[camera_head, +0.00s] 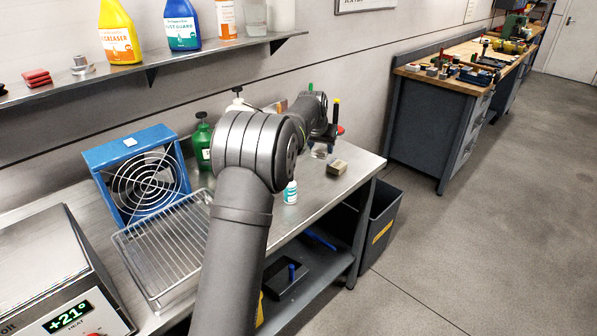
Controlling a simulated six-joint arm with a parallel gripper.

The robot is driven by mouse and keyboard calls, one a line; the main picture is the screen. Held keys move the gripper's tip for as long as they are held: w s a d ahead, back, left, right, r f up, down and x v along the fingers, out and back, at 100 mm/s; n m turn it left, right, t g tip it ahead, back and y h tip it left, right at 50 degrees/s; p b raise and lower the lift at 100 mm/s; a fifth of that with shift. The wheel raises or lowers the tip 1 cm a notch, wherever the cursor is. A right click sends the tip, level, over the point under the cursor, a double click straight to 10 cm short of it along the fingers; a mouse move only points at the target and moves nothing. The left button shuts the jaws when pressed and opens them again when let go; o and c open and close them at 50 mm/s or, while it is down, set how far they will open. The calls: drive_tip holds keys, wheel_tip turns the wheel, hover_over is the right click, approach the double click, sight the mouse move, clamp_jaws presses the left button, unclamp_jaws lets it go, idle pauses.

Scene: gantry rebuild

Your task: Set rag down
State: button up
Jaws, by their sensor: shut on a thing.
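My arm reaches over the steel bench, and my gripper (321,143) shows small and dark at its far end, pointing down above the bench's right part. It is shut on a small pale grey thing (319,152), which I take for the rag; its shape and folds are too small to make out. Whether its lower edge touches the bench top (301,216) cannot be told. No other rag shows.
A tan block (337,167) lies just right of the gripper. A green bottle (201,142), blue fan (138,172) and wire rack (163,248) are left. A dark bin (384,226) stands beyond the bench's right end.

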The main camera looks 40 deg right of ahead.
drive_tip(key=shift+s+d+f, duration=0.25)
drive_tip(key=shift+d+f, duration=0.3)
drive_tip(key=shift+d, duration=0.3)
drive_tip(key=w+f, duration=0.2)
drive_tip(key=w, duration=0.1)
drive_tip(key=w+f, duration=0.2)
drive_tip(key=w, duration=0.2)
drive_tip(key=w+a+f, duration=0.1)
drive_tip(key=w+f, duration=0.2)
drive_tip(key=w, duration=0.1)
drive_tip(key=shift+w, duration=0.1)
drive_tip(key=shift+w+a+f, duration=0.1)
drive_tip(key=shift+f, duration=1.85)
drive_tip(key=shift+f, duration=0.15)
drive_tip(key=o, duration=0.9)
drive_tip(key=shift+o, duration=0.2)
drive_tip(key=shift+r, duration=0.25)
drive_tip(key=v, duration=1.1)
drive_tip(key=shift+a+r, duration=0.25)
drive_tip(key=shift+r, duration=0.05)
